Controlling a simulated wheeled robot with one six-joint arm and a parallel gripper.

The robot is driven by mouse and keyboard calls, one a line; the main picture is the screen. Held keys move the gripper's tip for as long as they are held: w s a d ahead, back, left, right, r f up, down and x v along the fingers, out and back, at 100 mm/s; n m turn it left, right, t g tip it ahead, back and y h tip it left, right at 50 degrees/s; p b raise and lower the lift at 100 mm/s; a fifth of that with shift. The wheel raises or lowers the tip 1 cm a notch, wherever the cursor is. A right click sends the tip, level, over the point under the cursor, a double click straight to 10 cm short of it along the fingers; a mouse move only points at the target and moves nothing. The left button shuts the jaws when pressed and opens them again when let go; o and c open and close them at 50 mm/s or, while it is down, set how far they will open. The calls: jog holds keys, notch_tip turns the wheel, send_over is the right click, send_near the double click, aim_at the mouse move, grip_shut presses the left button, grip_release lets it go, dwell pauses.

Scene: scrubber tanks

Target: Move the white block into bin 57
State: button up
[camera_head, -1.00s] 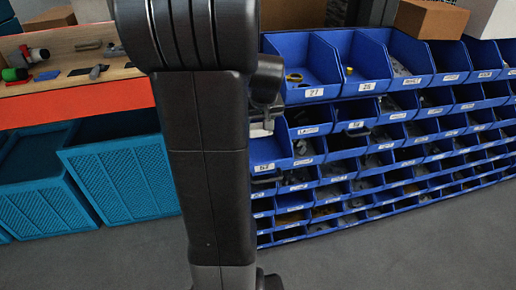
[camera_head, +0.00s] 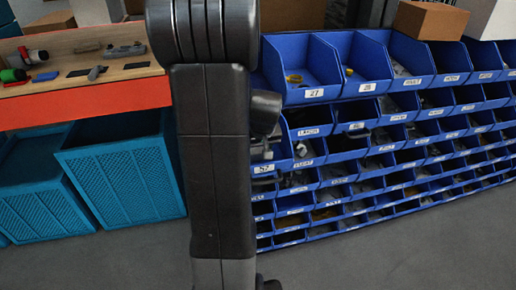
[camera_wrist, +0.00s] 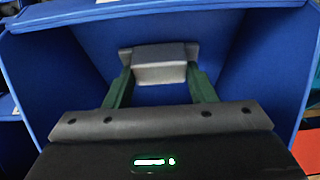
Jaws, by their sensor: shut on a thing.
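The white block (camera_wrist: 160,68) looks pale grey in the wrist view. My gripper (camera_wrist: 159,86) is shut on it, with a green finger at each side. The block is inside or just over a blue bin (camera_wrist: 60,75), whose walls surround the fingers; I cannot tell whether it touches the bottom. In the head view, a bin whose label seems to read 57 (camera_head: 264,169) shows beside my arm. My arm covers much of that bin, and the block cannot be made out clearly there.
Blue bins 27 (camera_head: 315,93) and 28 (camera_head: 367,88) stand higher on the rack, with several more rows to the right. A wooden bench (camera_head: 125,71) with tools and teal crates (camera_head: 125,180) stand on the left. The grey floor in front is clear.

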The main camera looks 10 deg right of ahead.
jog(key=o, duration=1.1)
jog(key=shift+s+r+p, duration=0.1)
jog(key=shift+r+p, duration=0.2)
jog(key=shift+r, duration=0.2)
jog(key=p+v, duration=0.1)
jog(key=v, duration=1)
jog(key=shift+s+r+p, duration=0.1)
jog(key=shift+p, duration=0.2)
